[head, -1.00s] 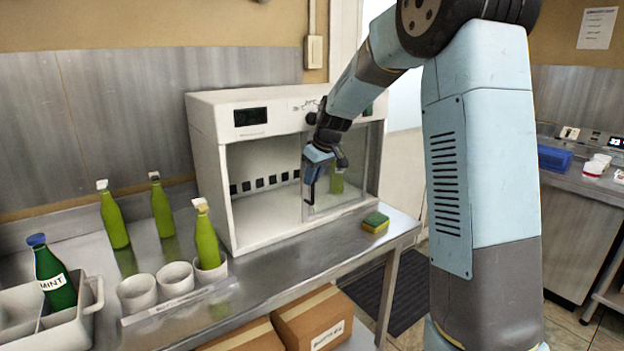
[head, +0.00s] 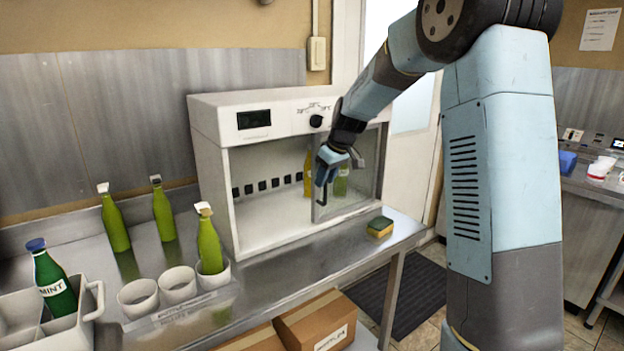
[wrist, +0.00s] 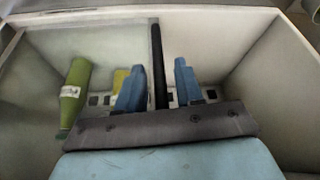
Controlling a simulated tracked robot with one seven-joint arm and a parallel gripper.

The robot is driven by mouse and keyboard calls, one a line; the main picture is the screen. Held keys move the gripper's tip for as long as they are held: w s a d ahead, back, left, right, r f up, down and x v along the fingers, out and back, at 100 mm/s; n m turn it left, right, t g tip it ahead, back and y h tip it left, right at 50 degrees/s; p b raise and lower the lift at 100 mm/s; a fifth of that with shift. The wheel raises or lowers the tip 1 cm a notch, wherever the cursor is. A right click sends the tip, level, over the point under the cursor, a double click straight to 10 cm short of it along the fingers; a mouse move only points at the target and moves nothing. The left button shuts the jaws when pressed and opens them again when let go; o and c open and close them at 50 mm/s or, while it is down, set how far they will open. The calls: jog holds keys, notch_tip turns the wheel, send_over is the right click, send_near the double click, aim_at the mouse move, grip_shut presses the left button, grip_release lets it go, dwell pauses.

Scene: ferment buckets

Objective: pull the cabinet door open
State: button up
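The white cabinet (head: 209,150) stands on the steel counter, with a dark display and a knob on top. Its glass door (head: 362,182) is at the right of the front and stands part open, with the left of the inside uncovered. My gripper (head: 324,178) is at the door's left edge, by the dark upright handle (head: 321,192). In the wrist view the dark handle bar (wrist: 157,65) runs between my two blue fingers (wrist: 160,85), with a gap showing on each side. A green bottle (wrist: 74,90) shows behind the glass, and a yellow one (head: 308,172) inside.
Green bottles (head: 209,245), white cups (head: 178,283) and a grey caddy (head: 18,310) stand to the left. Cardboard boxes (head: 315,318) sit below the counter.

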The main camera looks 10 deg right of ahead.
jog(key=shift+r, duration=0.1)
jog(key=shift+v, duration=6.75)
jog(key=shift+s, duration=0.2)
jog(key=s+d+r+m+t+h, duration=0.15)
jog(key=s+m, duration=0.25)
jog(key=s, duration=1.5)
jog(key=shift+s+d+f+m+t+h, duration=0.15)
jog(key=shift+s+d+f+m, duration=0.65)
jog(key=shift+s, duration=2.2)
jog(key=shift+s+d+f+m+t+h, duration=0.1)
jog(key=shift+s+d+f+m+h, duration=0.65)
jog(key=shift+s, duration=2.2)
jog(key=shift+s+d+f+m+t+y, duration=0.1)
jog(key=shift+s+d+f+m+y, duration=0.2)
jog(key=shift+s+f, duration=1.8)
jog(key=shift+s+r, duration=0.85)
jog(key=shift+r, duration=0.05)
